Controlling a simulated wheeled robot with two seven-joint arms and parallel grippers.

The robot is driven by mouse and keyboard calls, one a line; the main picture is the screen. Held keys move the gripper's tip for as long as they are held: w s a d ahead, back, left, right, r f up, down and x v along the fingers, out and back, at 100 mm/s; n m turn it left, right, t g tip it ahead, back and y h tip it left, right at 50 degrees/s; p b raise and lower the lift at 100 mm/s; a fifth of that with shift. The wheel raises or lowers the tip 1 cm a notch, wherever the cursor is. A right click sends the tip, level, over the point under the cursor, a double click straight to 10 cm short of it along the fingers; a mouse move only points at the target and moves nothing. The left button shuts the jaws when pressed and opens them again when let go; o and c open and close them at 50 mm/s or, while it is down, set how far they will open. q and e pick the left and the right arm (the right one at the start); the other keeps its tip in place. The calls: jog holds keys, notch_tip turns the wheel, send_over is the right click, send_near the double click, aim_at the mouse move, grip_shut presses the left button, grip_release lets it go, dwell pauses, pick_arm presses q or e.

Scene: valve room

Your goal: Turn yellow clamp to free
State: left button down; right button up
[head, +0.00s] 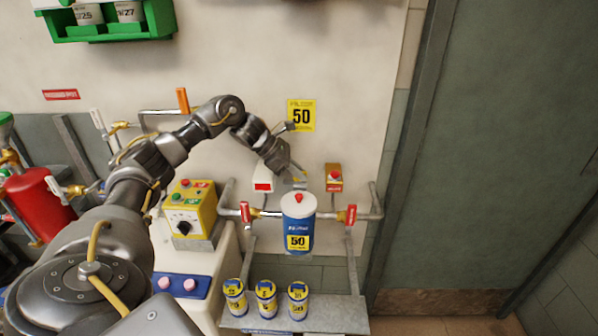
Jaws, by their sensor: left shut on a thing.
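My left arm reaches in from the left, and its gripper (298,179) points down just above the blue and white canister (299,240) marked 50. The gripper is shut on a small yellowish piece, apparently the yellow clamp, mostly hidden by the fingers. The canister stands upright in a pipe line between two red valve handles, the left handle (245,212) and the right handle (351,214). A red knob (298,197) sits on its lid, below the fingertips. My right gripper is not in view.
A yellow control box (190,212) stands left of the canister. Several small yellow-and-blue cans (266,299) stand on a shelf below. A grey door (490,150) fills the right.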

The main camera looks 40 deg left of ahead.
pick_arm(q)
jog(key=shift+m+g, duration=0.3)
jog(key=shift+m, duration=0.1)
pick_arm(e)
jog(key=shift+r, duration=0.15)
pick_arm(q)
jog(key=c, duration=1.5)
grip_release()
